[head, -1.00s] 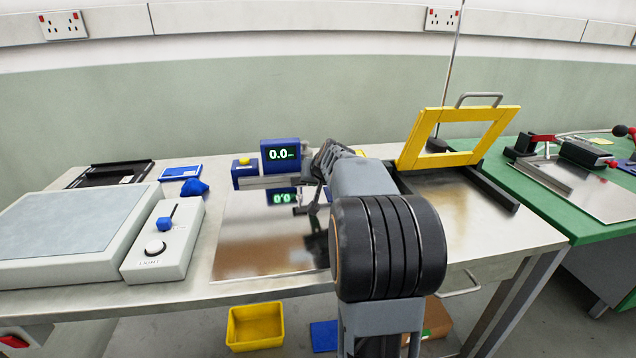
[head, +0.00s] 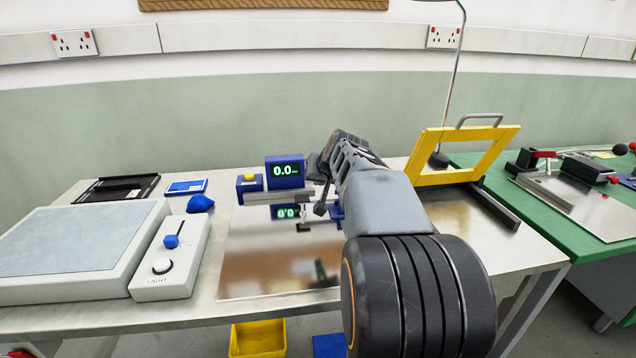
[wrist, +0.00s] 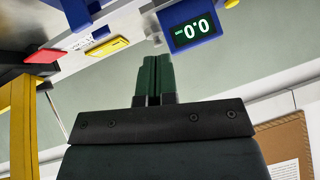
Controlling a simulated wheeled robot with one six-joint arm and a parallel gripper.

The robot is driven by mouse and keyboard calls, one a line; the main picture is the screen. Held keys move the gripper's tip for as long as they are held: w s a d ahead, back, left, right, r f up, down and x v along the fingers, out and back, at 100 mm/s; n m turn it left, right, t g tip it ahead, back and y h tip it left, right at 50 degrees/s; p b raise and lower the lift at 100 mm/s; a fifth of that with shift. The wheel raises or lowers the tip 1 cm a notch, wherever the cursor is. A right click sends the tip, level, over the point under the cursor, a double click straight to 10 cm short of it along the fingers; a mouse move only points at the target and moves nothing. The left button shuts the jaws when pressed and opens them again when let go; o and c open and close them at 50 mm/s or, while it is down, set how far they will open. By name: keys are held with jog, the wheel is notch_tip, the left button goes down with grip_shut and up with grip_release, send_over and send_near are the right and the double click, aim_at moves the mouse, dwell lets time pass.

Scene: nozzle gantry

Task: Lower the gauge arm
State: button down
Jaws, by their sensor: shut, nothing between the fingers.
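The blue gauge display (head: 285,172) reads 0.0 in green and stands at the back of a shiny plate. A grey horizontal gauge arm (head: 277,197) runs rightward below it, and its right part is hidden behind my gripper. My gripper (head: 322,168) is beside the display's right edge, above the gauge arm. In the wrist view my gripper's two dark green fingers (wrist: 158,78) are together and empty. The display (wrist: 192,27) shows upside down there, beyond and right of the fingertips. Whether the fingers touch the gauge cannot be told.
A yellow frame (head: 462,155) stands raised at the right. A light box (head: 85,245) and slider control (head: 170,255) are at the left. The front of the shiny plate (head: 265,265) is clear.

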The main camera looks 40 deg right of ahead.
jog(key=shift+a+v, duration=0.1)
jog(key=shift+v, duration=0.7)
jog(key=shift+a+v, duration=0.15)
jog(key=shift+v, duration=0.7)
jog(key=shift+w, duration=0.1)
notch_tip(320, 180, down, 4)
jog(key=s+g, duration=0.2)
jog(key=s+a+n+g+y+p, duration=0.1)
jog(key=s+a+n+p, duration=0.2)
jog(key=s+a+p, duration=0.3)
jog(key=s+a+r+n+g+y+p, duration=0.1)
jog(key=s+a+p, duration=0.6)
jog(key=a, duration=0.8)
jog(key=shift+s+a+r+n+g+p, duration=0.2)
jog(key=shift+s+n+g+p, duration=0.1)
jog(key=shift+s+n+g, duration=0.65)
jog(key=shift+d, duration=0.1)
